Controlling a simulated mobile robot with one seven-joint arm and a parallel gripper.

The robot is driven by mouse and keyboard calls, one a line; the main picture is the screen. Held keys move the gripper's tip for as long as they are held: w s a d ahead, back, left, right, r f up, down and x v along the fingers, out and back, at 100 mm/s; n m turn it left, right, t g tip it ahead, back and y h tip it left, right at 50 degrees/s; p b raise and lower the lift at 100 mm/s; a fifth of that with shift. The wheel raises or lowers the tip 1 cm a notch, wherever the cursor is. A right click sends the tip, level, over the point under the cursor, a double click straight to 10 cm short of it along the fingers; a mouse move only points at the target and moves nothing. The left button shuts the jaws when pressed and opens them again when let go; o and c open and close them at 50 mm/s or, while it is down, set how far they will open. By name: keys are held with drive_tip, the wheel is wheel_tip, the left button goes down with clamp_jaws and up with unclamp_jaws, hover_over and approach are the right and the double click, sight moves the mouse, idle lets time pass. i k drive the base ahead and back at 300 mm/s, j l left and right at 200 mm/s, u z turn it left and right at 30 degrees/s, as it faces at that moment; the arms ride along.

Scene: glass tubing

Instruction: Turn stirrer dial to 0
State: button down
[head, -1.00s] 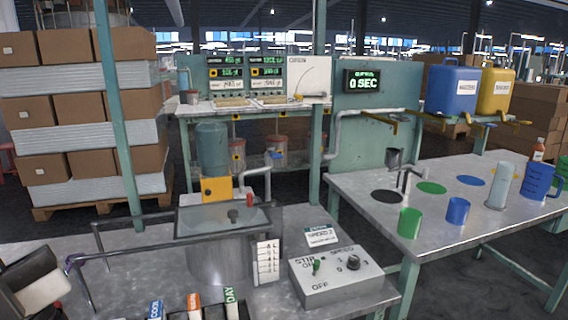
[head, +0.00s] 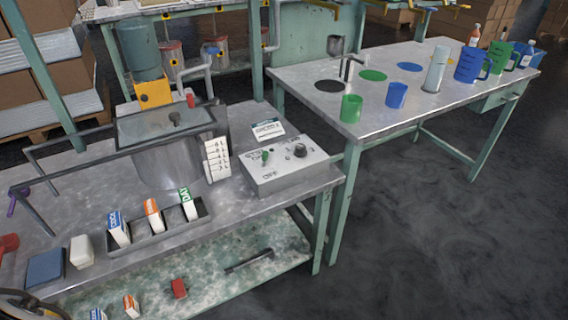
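The stirrer control box (head: 290,172) is a pale grey box with a sloped top, near the right end of the left workbench. Its black round dial (head: 300,150) is on the right of the top face. The numbers around the dial are too small to read, so I cannot tell its setting. A green switch lever (head: 265,157) stands left of the dial, between the STIR/ON and OFF labels. A small sign card (head: 268,128) stands behind the box. I cannot make out my gripper in this view.
A glass-lidded metal vessel (head: 170,160) stands left of the box, beside a white scale card (head: 217,159). A tray (head: 150,243) with several small cartons is at the bench front. A second table (head: 310,75) with cups stands right. The floor at right is clear.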

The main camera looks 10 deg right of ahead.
sight(300, 151)
drive_tip(key=i+l+u, duration=0.15)
drive_tip(key=l, duration=0.2)
drive_tip(key=i+l+u, duration=0.2)
drive_tip(key=l, duration=0.15)
drive_tip(key=i+l+u, duration=0.15)
drive_tip(key=l, duration=0.25)
